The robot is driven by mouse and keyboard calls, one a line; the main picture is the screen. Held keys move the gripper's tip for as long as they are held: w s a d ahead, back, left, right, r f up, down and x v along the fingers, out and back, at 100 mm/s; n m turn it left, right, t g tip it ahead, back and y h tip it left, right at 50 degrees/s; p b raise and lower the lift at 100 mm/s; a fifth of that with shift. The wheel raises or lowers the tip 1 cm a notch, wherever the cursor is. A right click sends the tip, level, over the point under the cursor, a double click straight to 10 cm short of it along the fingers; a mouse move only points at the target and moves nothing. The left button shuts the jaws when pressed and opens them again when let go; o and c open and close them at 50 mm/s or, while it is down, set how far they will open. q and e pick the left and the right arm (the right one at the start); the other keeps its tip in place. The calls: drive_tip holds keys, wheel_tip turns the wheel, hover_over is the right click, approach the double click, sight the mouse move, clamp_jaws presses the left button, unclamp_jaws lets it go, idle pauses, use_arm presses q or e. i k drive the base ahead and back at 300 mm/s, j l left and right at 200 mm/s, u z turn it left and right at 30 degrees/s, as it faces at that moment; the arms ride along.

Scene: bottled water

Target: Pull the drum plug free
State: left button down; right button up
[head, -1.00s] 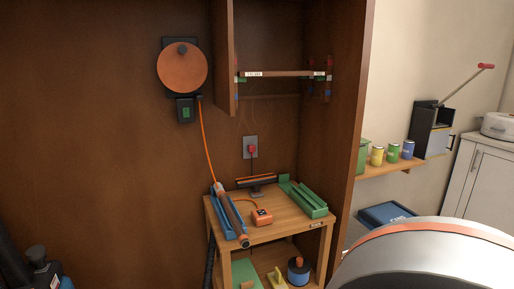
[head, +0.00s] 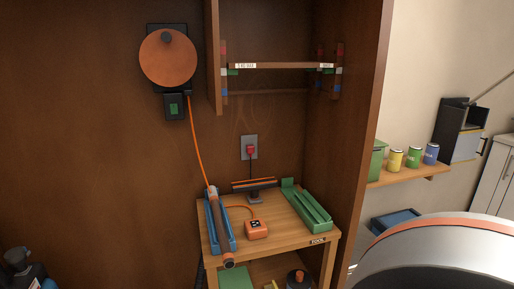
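A red plug (head: 250,149) sits in a grey wall socket (head: 244,154) on the brown back panel. A dark cord runs down from it behind the small table. A round orange cable drum (head: 168,56) hangs on a black wall mount at the upper left. An orange cable (head: 197,140) runs from beneath it down to the table. An orange box with dark outlets (head: 257,229) lies on the tabletop with a short orange lead. I cannot tell which of these the cord from the plug joins.
The wooden table (head: 275,233) holds a blue tray (head: 212,229) with a long rod and green trays (head: 308,207). A shelf (head: 280,66) is above the socket. A large pale rounded thing with an orange band (head: 449,222) fills the lower right.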

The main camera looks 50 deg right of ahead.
sight(250, 149)
drive_tip(key=l, duration=0.75)
drive_tip(key=i+l, duration=0.1)
drive_tip(key=l, duration=0.7)
